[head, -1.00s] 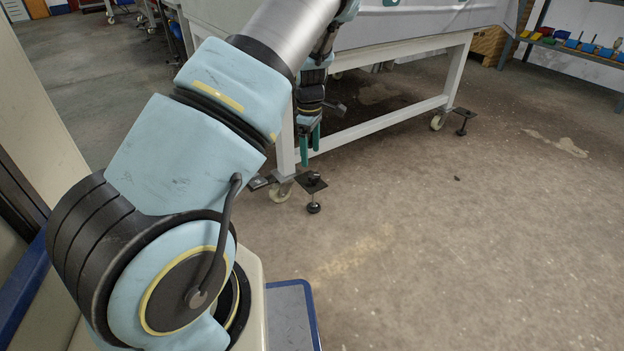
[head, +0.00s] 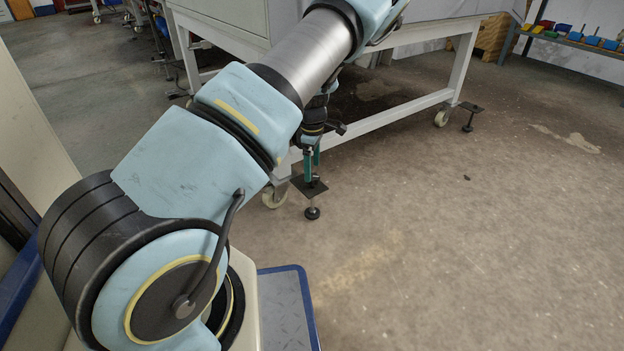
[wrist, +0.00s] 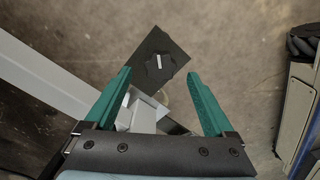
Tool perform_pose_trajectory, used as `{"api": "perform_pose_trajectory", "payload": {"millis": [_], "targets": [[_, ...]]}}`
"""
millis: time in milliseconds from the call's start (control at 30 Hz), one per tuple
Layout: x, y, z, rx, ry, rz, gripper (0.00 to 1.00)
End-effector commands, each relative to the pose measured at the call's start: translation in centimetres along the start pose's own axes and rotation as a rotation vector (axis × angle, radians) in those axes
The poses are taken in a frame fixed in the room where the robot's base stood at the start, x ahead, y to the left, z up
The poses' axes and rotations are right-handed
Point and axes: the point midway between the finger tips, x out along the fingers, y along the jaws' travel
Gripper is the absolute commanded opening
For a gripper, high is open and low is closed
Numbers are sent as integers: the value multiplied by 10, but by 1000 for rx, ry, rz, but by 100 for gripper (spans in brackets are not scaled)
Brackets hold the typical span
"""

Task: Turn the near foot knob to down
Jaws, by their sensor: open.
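The near foot of the machine frame shows in the head view as a black plate (head: 319,187) with a round foot (head: 312,213) under it, beside a caster wheel. In the wrist view a dark knob (wrist: 160,66) with a white mark sits on the black plate (wrist: 176,47). My gripper (head: 312,172) points down just above this plate in the head view. In the wrist view my gripper (wrist: 159,80) is open and empty, with its green fingers either side of the view to the knob. I cannot tell the exact height gap to the knob.
The white frame leg and beam (head: 385,122) stand close to my gripper. The caster wheel (head: 274,195) is beside the near foot. A far foot (head: 470,112) stands at the frame's other end.

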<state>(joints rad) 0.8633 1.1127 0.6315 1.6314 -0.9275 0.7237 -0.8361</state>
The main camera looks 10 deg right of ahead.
Motion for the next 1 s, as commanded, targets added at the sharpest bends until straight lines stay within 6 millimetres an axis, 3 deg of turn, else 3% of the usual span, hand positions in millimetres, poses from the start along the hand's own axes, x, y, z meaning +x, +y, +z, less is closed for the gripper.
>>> {"api": "perform_pose_trajectory", "payload": {"millis": [33, 200, 567, 1000], "targets": [[12, 0, 0, 0, 1, 0, 88], [27, 0, 0, 0, 1, 0, 88], [30, 0, 0, 0, 0, 1, 88], [30, 0, 0, 0, 0, 1, 40]]}}
